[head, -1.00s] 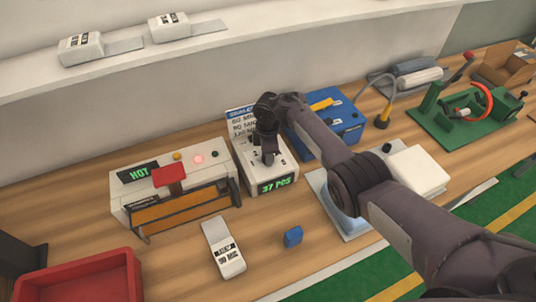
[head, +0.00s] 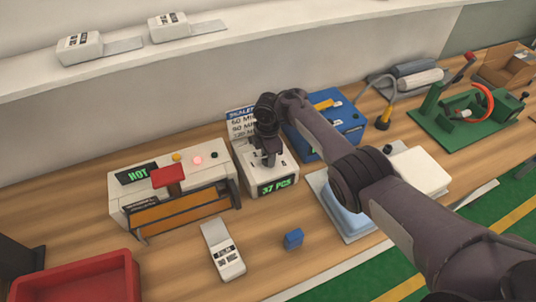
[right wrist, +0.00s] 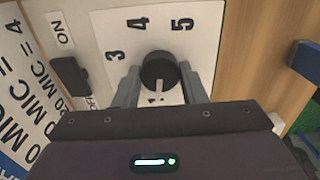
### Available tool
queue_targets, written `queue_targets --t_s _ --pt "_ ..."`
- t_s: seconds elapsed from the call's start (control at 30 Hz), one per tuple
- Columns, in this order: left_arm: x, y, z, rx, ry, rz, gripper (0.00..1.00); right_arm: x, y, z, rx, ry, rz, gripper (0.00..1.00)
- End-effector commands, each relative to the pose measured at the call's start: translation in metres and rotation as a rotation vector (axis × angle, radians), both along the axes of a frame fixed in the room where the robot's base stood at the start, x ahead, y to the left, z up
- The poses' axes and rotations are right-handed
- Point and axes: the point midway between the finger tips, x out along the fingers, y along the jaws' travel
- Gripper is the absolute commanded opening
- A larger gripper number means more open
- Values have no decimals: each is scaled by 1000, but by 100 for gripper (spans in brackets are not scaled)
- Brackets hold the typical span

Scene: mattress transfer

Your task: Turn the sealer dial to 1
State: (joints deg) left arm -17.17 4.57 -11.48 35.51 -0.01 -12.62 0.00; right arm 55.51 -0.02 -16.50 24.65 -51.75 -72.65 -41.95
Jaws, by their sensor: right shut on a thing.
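The sealer dial is a round black knob (right wrist: 159,72) on a white panel with the numbers 3, 4 and 5 around its far side. A white mark on the knob points toward the gripper body, away from the 4. The 1 is not visible. My right gripper (right wrist: 160,84) has one finger on each side of the knob and is shut on it. My left gripper is not in view.
A black ON switch (right wrist: 70,76) and a settings sign (right wrist: 22,85) are beside the dial. A sealer reading HOT (head: 180,185) stands left of the box, a blue box (head: 345,125) right. A blue block (head: 293,238) and red tray (head: 80,285) are in front.

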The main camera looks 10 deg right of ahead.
Motion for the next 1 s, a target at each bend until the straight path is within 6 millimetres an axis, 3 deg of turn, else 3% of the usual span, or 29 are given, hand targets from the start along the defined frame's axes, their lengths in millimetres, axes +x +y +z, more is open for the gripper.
queue_targets --t_s 0.07,0.1,0.23,0.57,1.0 --pt "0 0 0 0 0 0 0 2 0 2 1 -5 2 15" --pt "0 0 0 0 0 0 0 2 0 2 1 -5 2 41" --pt "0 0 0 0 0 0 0 1 0 2 1 -3 1 58" --pt "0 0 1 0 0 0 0 1 0 4 1 -2 0 59" --pt "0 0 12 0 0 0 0 1 1 70 3 -3 1 59"
